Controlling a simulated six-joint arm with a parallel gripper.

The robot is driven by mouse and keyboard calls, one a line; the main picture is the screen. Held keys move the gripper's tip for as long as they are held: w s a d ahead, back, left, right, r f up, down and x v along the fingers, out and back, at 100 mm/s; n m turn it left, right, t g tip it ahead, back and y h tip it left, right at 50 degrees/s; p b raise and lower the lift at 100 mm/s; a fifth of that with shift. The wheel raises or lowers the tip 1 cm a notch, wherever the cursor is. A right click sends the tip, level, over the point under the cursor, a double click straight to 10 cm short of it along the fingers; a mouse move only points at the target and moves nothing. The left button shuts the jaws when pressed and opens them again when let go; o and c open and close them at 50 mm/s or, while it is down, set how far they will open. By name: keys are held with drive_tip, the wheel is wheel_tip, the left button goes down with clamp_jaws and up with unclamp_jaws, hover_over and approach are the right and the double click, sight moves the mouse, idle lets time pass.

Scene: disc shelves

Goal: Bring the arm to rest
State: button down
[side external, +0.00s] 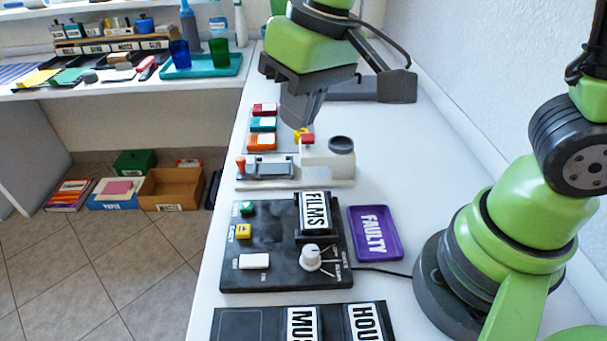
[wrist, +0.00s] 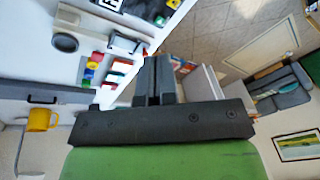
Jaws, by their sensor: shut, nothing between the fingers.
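My gripper (side external: 300,112) hangs over the far part of the white bench in the side view, beside the row of small coloured boxes (side external: 263,124). Its fingers are together with nothing between them. In the wrist view my gripper (wrist: 154,62) points away from the camera, with its fingers side by side and closed. The fingertips look apart from the bench and boxes, though their exact height is hard to tell.
A black control panel (side external: 277,270) with a FILMS sign and a purple FAULTY tray (side external: 376,233) sit nearer on the bench. A white device with a dark round top (side external: 341,144) stands below my gripper. A yellow mug (wrist: 40,120) shows in the wrist view.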

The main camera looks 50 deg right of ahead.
drive_tip(key=s+d+r+m+t, duration=0.4)
drive_tip(key=s+d+r, duration=0.4)
drive_tip(key=s, duration=0.3)
drive_tip(key=shift+t, duration=0.4)
drive_tip(key=w+a+f+m+g, duration=0.3)
drive_tip(key=w+a+f+g, duration=0.15)
drive_tip(key=w+a, duration=0.35)
drive_tip(key=w+a+f+m+g+h, duration=0.1)
drive_tip(key=w+a+f+m+g, duration=0.1)
drive_tip(key=w+a+f, duration=0.2)
drive_tip(key=a+f, duration=0.3)
drive_tip(key=f, duration=0.2)
drive_tip(key=shift+a+f+g+h, duration=0.3)
drive_tip(key=shift+a+f+g, duration=0.05)
drive_tip(key=shift+f, duration=0.05)
